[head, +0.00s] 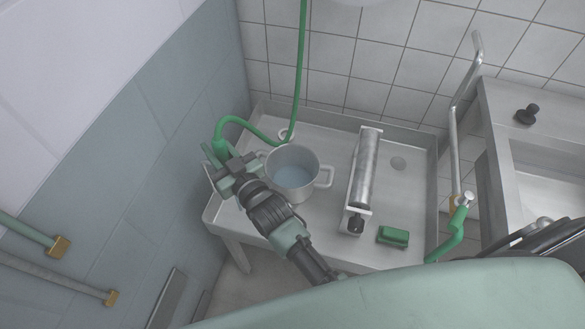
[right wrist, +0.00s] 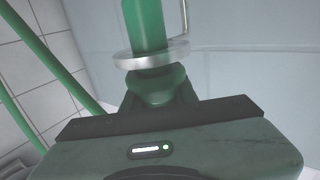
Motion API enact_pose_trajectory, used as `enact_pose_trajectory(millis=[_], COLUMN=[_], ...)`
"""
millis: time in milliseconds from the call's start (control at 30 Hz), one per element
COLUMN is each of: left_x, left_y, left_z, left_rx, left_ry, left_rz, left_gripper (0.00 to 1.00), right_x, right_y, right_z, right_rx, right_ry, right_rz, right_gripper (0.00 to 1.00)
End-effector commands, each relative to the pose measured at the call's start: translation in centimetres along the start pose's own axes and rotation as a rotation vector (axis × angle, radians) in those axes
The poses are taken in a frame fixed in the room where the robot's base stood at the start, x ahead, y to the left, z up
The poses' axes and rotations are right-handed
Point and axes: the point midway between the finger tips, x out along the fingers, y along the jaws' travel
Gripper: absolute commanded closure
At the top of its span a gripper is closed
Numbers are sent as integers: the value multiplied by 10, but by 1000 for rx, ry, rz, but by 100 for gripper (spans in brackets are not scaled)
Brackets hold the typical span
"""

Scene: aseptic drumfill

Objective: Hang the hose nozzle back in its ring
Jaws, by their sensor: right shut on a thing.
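My right gripper (head: 219,163) is shut on the green hose nozzle (right wrist: 158,82) at the left side of the steel basin, by the pot. In the right wrist view the nozzle's rounded green end sits between the dark fingers. A silver ring-shaped band (right wrist: 150,60) shows around the green part just beyond them. I cannot tell whether this band belongs to the nozzle or is the wall ring. The green hose (head: 302,65) hangs from above, dips behind the pot and loops up to my right gripper. In the head view the gripper hides most of the nozzle. My left gripper is out of view.
A pot (head: 293,172) with liquid stands in the steel basin (head: 315,120). Right of it are a metal cylinder (head: 367,165) on a stand and a green block (head: 393,236). Pipes with brass ends (head: 60,247) stick out at the left wall. A steel counter (head: 497,107) stands at the right.

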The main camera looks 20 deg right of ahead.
Motion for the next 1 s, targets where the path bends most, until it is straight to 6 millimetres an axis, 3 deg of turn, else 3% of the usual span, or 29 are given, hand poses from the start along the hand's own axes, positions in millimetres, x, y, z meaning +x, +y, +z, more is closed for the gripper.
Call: enact_pose_trajectory(millis=[233,267,333,700,1000], left_x=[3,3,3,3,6], left_y=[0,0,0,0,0], left_z=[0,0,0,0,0], left_rx=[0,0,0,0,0], left_ry=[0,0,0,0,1], left_rz=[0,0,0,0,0], left_gripper=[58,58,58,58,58], right_x=[0,0,0,-4,-51], right_y=[0,0,0,0,0], right_z=[3,3,3,5,5], right_rx=[0,0,0,0,0], right_ry=[4,4,4,0,0], right_rz=[0,0,0,0,-1], right_gripper=[100,63,46,46,46])
